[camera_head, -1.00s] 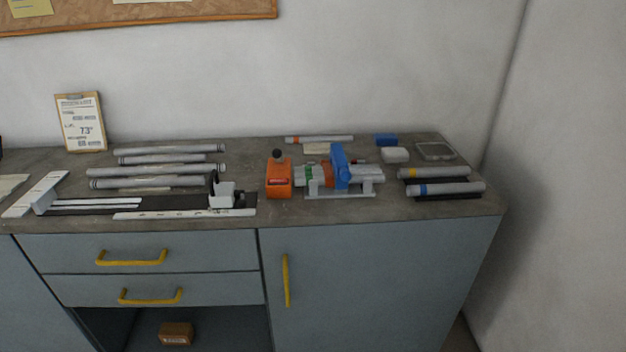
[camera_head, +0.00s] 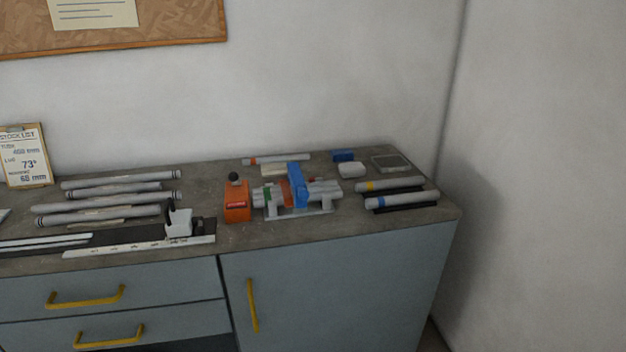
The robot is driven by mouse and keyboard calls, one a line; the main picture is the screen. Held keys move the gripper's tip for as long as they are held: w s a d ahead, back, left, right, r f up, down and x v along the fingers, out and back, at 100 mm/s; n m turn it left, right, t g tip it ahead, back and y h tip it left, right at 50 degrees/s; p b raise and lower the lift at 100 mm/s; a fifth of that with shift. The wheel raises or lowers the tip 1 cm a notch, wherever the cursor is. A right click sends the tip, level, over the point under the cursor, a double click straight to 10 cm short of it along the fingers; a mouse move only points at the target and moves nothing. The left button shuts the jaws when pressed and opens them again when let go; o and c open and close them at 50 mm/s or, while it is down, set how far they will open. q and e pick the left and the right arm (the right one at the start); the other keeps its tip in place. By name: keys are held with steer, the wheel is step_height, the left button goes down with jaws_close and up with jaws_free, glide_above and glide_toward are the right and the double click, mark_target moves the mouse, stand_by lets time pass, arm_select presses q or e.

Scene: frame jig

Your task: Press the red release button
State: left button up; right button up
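A frame jig (camera_head: 297,210) stands on the workbench, with grey tubes, a green band and a blue clamp (camera_head: 297,186) across it. At its left end is an orange block (camera_head: 237,214) with a black knob (camera_head: 234,177) on top. A small red patch (camera_head: 236,204) shows on the block's front; it is too small to tell whether it is a button or a label. I cannot make out a separate red release button. Neither of my grippers is in view.
Grey tubes (camera_head: 108,199) lie on the bench (camera_head: 205,240) at left, beside a white stop on a dark rail. Two banded tubes (camera_head: 402,201) lie right of the jig. Yellow-handled drawers (camera_head: 110,285) and a door are below. A wall rises behind and at right.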

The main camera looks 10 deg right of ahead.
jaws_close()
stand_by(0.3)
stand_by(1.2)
